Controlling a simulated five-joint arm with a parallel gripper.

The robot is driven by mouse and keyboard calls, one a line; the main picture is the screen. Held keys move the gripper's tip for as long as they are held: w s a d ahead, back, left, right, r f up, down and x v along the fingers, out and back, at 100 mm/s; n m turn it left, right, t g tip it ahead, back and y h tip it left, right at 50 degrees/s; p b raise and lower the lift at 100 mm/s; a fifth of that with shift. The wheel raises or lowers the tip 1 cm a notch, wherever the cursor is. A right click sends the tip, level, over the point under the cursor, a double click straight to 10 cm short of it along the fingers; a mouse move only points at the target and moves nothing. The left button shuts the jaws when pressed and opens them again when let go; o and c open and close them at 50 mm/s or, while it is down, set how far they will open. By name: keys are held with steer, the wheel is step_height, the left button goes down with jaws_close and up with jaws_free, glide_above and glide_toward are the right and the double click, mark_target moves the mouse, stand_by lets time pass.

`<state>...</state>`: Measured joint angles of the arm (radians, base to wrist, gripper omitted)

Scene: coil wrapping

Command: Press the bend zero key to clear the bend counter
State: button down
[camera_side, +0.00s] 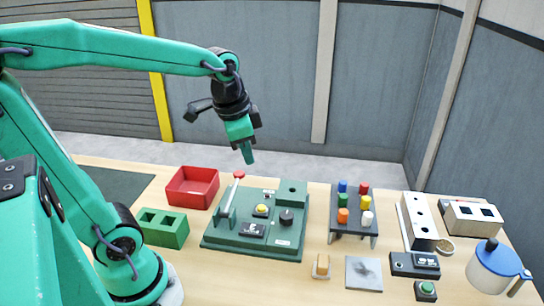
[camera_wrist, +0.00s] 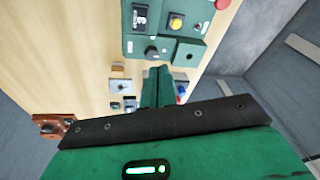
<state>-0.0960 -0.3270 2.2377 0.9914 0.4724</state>
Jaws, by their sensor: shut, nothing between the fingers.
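The key's label is too small to read. My gripper (camera_side: 249,158) is shut and empty, pointing down in the air above the back of the panel, apart from the key. Its fingers (camera_wrist: 157,85) show centrally in the wrist view.
A lever with a red knob (camera_side: 239,175) rises at the panel's left. A red bin (camera_side: 192,188) and green block (camera_side: 165,229) stand left of it. A rack of coloured pegs (camera_side: 353,222), a green button (camera_side: 426,289) and a jug (camera_side: 492,268) are to the right.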

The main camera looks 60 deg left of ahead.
mark_target(262, 207)
steer(key=w+a+f+m+g, duration=0.3)
steer(key=w+a+f+m, duration=0.1)
steer(key=w+f, duration=0.2)
steer(key=shift+w+a+m, duration=0.3)
steer(key=shift+w+a, duration=0.1)
steer(key=shift+w, duration=0.35)
steer(key=f, duration=1.4)
steer(key=shift+s+a, duration=0.15)
steer(key=shift+s, duration=0.15)
steer(key=shift+f, duration=0.1)
steer(key=shift+s+f, duration=0.1)
steer(key=shift+f, duration=0.85)
steer(key=shift+r, duration=0.15)
step_height(262, 207, up, 14)
steer(key=w, duration=0.1)
steer(key=shift+r, duration=0.25)
stand_by(0.6)
